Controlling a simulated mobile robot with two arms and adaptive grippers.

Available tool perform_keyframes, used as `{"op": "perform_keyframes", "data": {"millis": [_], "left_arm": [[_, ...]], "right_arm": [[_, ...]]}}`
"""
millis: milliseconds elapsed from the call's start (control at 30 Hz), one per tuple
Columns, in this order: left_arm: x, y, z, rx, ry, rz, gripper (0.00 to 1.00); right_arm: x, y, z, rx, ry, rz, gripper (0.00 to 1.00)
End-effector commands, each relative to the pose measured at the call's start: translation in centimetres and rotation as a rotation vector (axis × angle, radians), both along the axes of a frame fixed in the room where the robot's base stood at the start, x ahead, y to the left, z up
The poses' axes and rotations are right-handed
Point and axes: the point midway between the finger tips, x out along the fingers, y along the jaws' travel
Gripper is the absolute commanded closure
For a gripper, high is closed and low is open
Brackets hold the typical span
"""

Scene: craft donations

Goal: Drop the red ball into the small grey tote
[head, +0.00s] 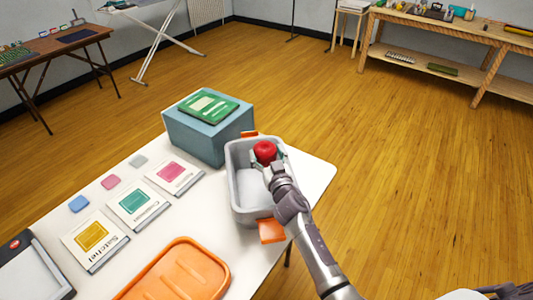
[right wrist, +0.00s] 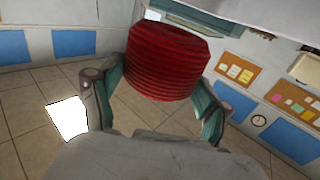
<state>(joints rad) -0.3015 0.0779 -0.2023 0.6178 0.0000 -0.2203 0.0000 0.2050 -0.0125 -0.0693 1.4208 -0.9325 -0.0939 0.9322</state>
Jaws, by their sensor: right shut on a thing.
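The red ball (head: 265,151) is between the fingers of my right gripper (head: 268,160), over the far right part of the small grey tote (head: 236,190). In the right wrist view the ball (right wrist: 166,62) looks ridged, with the finger pads (right wrist: 160,95) on either side of it. My right gripper is shut on it. The tote stands upright on the white table, with orange handles at its far and near ends. Its visible floor looks bare. How high the ball is above that floor is hard to tell. My left gripper is not in view.
A blue-grey box (head: 205,137) with a green packet (head: 208,107) on top stands behind the tote. An orange tray (head: 180,275) lies in front. Several cards, including a yellow one (head: 92,237), lie to the left. Open floor lies right of the table (head: 318,175).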

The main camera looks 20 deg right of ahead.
Motion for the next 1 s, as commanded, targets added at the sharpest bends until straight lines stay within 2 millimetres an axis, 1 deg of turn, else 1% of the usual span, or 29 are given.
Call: {"op": "perform_keyframes", "data": {"millis": [167,200,267,300,333,567,633,733,867,1000], "left_arm": [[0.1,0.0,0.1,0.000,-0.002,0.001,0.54],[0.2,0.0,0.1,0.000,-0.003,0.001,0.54],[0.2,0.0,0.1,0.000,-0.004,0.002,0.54],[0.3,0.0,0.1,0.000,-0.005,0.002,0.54],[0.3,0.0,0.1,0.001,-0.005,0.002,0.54],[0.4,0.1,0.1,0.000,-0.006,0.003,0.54],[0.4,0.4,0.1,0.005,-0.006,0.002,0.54],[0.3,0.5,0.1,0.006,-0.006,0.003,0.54],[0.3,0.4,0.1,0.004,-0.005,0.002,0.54],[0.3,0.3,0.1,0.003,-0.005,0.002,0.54]], "right_arm": [[0.0,0.0,0.1,0.000,0.000,0.000,0.57],[0.0,0.0,0.1,0.000,0.000,0.000,0.20],[0.0,0.0,0.1,0.000,0.000,0.000,0.10],[0.0,0.0,0.1,0.000,0.000,0.000,0.03],[0.0,0.0,0.1,0.000,0.000,0.000,0.00],[0.0,0.0,0.1,0.000,0.000,0.000,0.00],[0.0,0.0,0.1,0.000,0.000,0.000,0.00],[0.0,-0.1,0.6,-0.003,-0.004,0.000,0.00],[0.1,-0.1,2.3,-0.005,-0.007,0.000,0.00],[0.0,-0.1,5.0,-0.004,-0.008,0.001,0.00]]}}
